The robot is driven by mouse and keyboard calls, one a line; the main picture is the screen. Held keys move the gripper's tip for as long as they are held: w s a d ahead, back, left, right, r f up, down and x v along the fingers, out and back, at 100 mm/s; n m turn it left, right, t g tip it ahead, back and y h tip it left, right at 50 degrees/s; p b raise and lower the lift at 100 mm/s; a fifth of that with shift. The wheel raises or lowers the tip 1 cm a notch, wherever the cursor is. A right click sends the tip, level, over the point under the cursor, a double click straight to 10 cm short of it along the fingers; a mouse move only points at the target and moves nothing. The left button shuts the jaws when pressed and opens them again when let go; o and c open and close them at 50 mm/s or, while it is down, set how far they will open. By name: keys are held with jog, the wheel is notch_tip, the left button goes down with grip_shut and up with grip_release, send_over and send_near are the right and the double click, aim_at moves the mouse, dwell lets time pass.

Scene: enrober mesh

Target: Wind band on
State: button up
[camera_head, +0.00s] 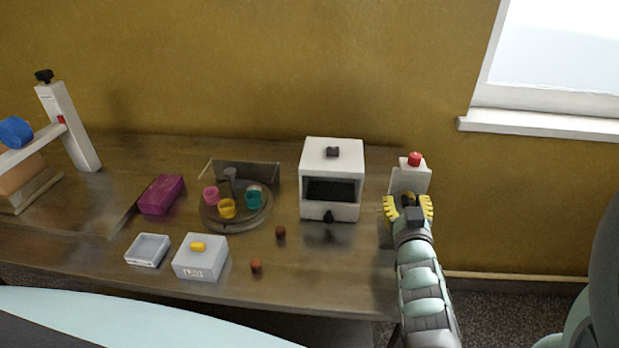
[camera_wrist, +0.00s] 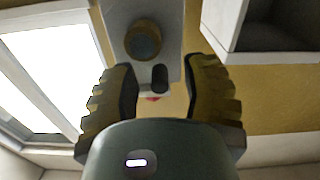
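A white upright block (camera_head: 408,178) with a red button on top (camera_head: 415,158) stands at the table's right end. In the wrist view, a white panel (camera_wrist: 116,22) carries a round brownish knob (camera_wrist: 143,40) and a small dark peg (camera_wrist: 160,78). A bit of red (camera_wrist: 152,99) shows at its edge. My gripper (camera_head: 408,205) is in front of the block, its yellow fingers spread. In the wrist view my gripper (camera_wrist: 160,72) is open and empty, with the peg between its fingers and apart from them. I cannot identify the band for certain.
A white box machine (camera_head: 312,155) with a dark opening stands left of my gripper. A round tray (camera_head: 230,222) with coloured cups, a purple block (camera_head: 161,194), a grey box (camera_head: 200,265), and two brown pieces lie farther left. A window is at the right.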

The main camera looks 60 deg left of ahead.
grip_shut()
jog(key=shift+w+d+r+m+p, duration=0.1)
jog(key=shift+m+p, duration=0.4)
dwell(0.8)
